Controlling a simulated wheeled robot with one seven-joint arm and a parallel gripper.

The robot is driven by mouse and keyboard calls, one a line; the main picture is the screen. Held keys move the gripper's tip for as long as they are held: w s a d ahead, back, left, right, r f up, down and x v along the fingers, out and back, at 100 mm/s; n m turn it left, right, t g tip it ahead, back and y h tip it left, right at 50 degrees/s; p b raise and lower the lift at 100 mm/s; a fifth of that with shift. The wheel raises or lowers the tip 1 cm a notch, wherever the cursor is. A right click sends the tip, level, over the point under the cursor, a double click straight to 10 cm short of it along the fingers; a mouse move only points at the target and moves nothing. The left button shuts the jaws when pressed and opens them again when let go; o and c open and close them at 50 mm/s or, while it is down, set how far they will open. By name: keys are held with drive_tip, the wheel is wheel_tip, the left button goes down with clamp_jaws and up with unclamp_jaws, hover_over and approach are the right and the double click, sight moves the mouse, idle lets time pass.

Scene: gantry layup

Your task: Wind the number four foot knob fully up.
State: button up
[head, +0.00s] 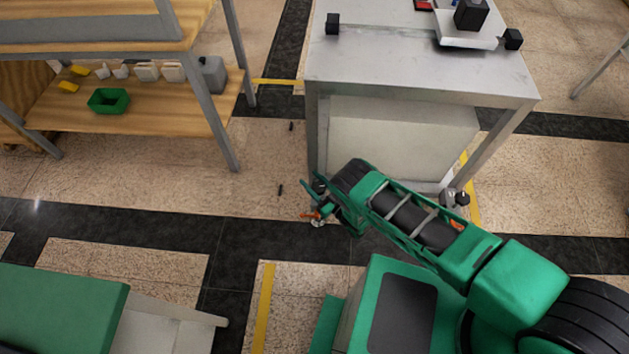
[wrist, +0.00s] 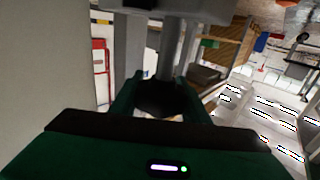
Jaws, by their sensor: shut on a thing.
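A grey metal table (head: 410,78) stands on legs with adjustable feet. My gripper (head: 316,198) is low at its near left foot, close to the floor. In the wrist view a dark round knob (wrist: 163,97) sits between my two green fingers, which are shut on it from both sides. A grey stem (wrist: 168,62) rises from the knob to a pale block above. In the head view my fingers and wrist hide most of this foot; a small orange part (head: 311,216) shows beside it. No number is readable, nor can I tell how far the knob is wound.
The near right foot (head: 455,199) has a dark knob and an orange part. A wooden shelf bench (head: 130,115) with a green bin (head: 108,101) stands at left. Small dark pieces (head: 280,190) lie on the floor. Floor left of the table is mostly clear.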

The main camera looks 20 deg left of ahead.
sight(324, 191)
drive_tip(key=shift+s+d+f+n+g+y, duration=0.15)
drive_tip(key=shift+n+g+y, duration=0.25)
drive_tip(key=shift+n+g, duration=0.3)
drive_tip(key=shift+g, duration=0.3)
drive_tip(key=o, duration=1)
drive_tip(key=shift+o, duration=0.2)
drive_tip(key=v, duration=1)
drive_tip(key=shift+s+d, duration=0.15)
drive_tip(key=shift+d, duration=0.1)
